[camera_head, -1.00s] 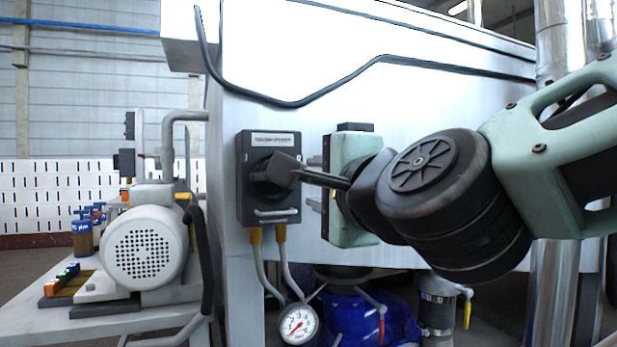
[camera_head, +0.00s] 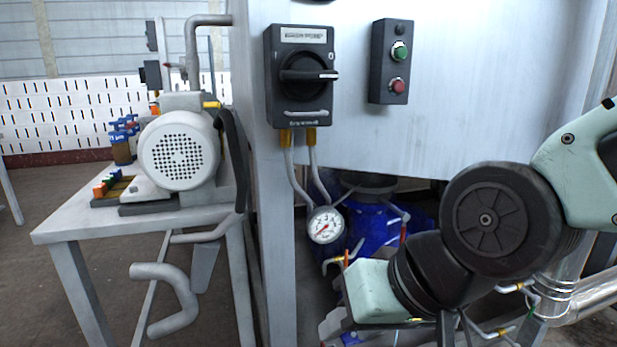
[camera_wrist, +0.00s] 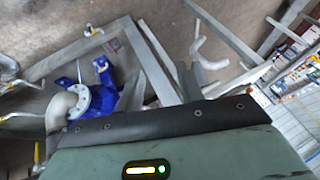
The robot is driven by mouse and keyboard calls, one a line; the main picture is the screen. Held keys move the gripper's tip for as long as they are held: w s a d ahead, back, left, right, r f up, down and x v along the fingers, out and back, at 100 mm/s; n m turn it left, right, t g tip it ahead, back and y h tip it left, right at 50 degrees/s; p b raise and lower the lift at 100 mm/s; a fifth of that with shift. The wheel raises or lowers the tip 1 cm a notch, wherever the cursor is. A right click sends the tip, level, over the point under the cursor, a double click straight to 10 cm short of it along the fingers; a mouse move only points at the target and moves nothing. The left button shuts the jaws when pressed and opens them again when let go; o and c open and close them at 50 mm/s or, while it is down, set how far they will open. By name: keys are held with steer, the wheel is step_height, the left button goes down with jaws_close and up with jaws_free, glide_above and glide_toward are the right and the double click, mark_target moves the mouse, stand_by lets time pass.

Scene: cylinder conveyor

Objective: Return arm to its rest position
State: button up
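My arm is folded low at the right in the head view, its dark wrist joint (camera_head: 487,220) beside the machine. The pale green wrist housing (camera_head: 375,290) is below the machine panel, apart from the switches. My gripper's fingers cannot be made out in either view, so I cannot tell whether they are open or shut. In the wrist view the pale green housing with a small lit indicator (camera_wrist: 146,170) fills the bottom. The black rotary switch (camera_head: 303,77) has its handle pointing right, and nothing touches it.
A box with green and red buttons (camera_head: 390,62) is right of the switch. A pressure gauge (camera_head: 325,225) hangs below. Blue equipment (camera_head: 372,228) and pipes are close behind my wrist. A table (camera_head: 80,222) at the left carries a pale motor (camera_head: 180,150). Floor is open at far left.

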steer(key=s+d+f+n+g+h+p, duration=0.2)
steer(key=s+d+f+n+g+h, duration=0.25)
steer(key=s+d, duration=0.4)
step_height(320, 180, up, 24)
steer(key=w+p, duration=0.1)
steer(key=p, duration=2.3)
steer(key=shift+d+n, duration=0.15)
steer(key=shift+n, duration=0.2)
